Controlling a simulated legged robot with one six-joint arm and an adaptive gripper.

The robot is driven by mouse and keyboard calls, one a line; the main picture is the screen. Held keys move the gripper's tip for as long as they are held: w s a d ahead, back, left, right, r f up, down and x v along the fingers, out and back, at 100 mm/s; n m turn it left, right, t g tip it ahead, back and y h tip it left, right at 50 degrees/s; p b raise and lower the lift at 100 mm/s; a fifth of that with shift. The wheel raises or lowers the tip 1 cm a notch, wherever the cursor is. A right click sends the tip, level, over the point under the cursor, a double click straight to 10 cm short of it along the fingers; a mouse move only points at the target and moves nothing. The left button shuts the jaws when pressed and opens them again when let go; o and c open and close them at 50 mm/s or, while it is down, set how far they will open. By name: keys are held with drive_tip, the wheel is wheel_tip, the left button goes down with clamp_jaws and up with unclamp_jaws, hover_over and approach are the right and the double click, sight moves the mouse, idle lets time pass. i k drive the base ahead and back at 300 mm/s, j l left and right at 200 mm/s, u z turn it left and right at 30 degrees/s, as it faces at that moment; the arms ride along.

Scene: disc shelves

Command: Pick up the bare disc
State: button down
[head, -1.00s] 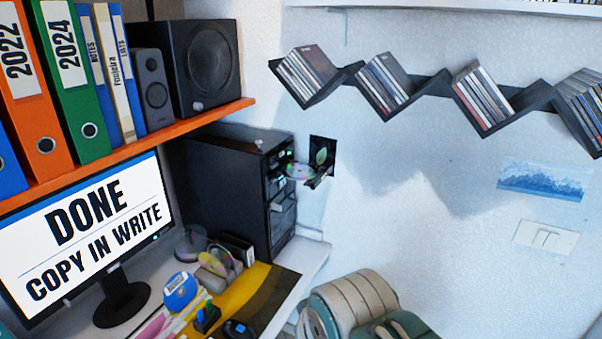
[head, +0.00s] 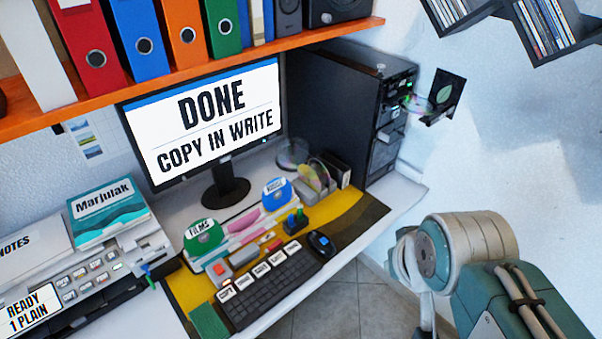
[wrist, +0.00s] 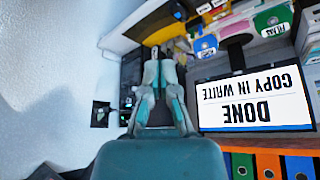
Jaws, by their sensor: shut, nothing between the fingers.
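A shiny bare disc (head: 414,104) lies on what looks like an extended drive tray at the front of the black computer tower (head: 345,95). Other bare-looking discs (head: 318,172) stand upright in a small rack on the desk, beside a clear round disc or case (head: 292,153). My gripper (wrist: 155,54) shows in the wrist view with its fingers closed together and empty, over the desk area near the tower. Its tips do not show in the head view, where only my arm is seen at lower right. I cannot make out the tray disc in the wrist view.
The monitor (head: 215,120) reads "DONE COPY IN WRITE". A keyboard (head: 268,287), a mouse (head: 321,243) and labelled round cases crowd the desk. An orange shelf (head: 190,72) with binders hangs above. A black wall plate (head: 443,97) sits right of the tray.

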sight(427, 107)
drive_tip(key=i+l, duration=0.15)
drive_tip(key=i, duration=0.55)
drive_tip(key=i+z, duration=0.1)
drive_tip(key=z, duration=1.5)
